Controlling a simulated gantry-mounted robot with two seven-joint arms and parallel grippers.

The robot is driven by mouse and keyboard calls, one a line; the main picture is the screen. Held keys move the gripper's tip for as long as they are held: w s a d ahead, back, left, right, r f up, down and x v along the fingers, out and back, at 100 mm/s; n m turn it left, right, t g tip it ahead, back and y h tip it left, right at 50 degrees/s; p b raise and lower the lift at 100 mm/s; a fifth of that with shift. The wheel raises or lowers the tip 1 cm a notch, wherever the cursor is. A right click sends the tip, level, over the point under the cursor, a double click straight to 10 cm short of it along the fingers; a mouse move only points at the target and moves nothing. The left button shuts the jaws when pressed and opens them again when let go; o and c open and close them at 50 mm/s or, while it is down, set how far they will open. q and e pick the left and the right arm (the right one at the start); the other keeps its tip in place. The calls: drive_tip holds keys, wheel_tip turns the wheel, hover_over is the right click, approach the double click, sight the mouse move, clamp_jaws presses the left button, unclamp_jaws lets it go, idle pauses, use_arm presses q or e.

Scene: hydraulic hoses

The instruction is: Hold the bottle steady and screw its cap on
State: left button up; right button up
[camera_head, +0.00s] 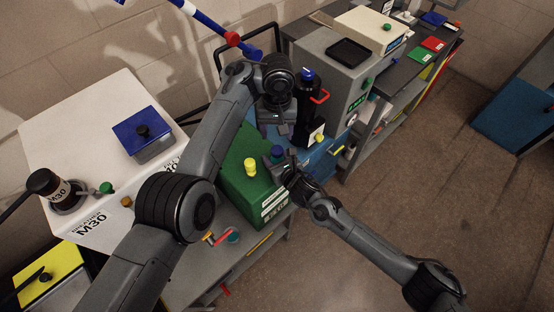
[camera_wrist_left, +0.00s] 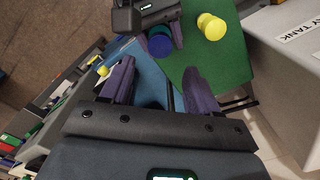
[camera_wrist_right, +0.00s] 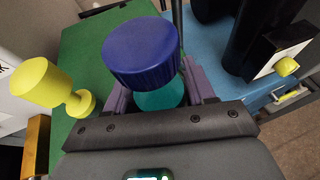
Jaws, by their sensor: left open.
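The bottle is teal and stands between the fingers of my right gripper (camera_wrist_right: 160,92) in the right wrist view, its body (camera_wrist_right: 162,97) partly hidden by the cap. The ribbed blue cap (camera_wrist_right: 140,52) sits at the bottle's top; I cannot tell how far it is threaded. The cap also shows in the head view (camera_head: 277,152) and the left wrist view (camera_wrist_left: 160,42). My right gripper is closed around the bottle, above the green surface. My left gripper (camera_wrist_left: 160,82) is open and empty, apart from the bottle, with the cap ahead beyond its fingertips.
A yellow knobbed piece (camera_head: 250,167) stands on the green block (camera_head: 240,190) beside the bottle. A blue surface (camera_head: 318,160) and a dark upright part with a red handle (camera_head: 319,97) lie to the right. A white tank (camera_head: 85,120) stands at left.

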clamp_jaws()
use_arm(q)
drive_tip(key=shift+w+a+r, duration=0.1)
drive_tip(key=shift+a+r, duration=0.05)
wheel_tip(320, 180, up, 4)
drive_tip(key=w+a+n, duration=0.1)
drive_tip(key=w+n, duration=0.2)
drive_tip(key=shift+n, duration=0.8)
drive_tip(key=s+f, duration=0.1)
drive_tip(key=f, duration=0.1)
drive_tip(key=s+d+f, duration=0.1)
drive_tip(key=s+f, duration=0.1)
drive_tip(key=shift+s+d, duration=0.1)
drive_tip(key=shift+d, duration=0.1)
drive_tip(key=shift+f, duration=0.15)
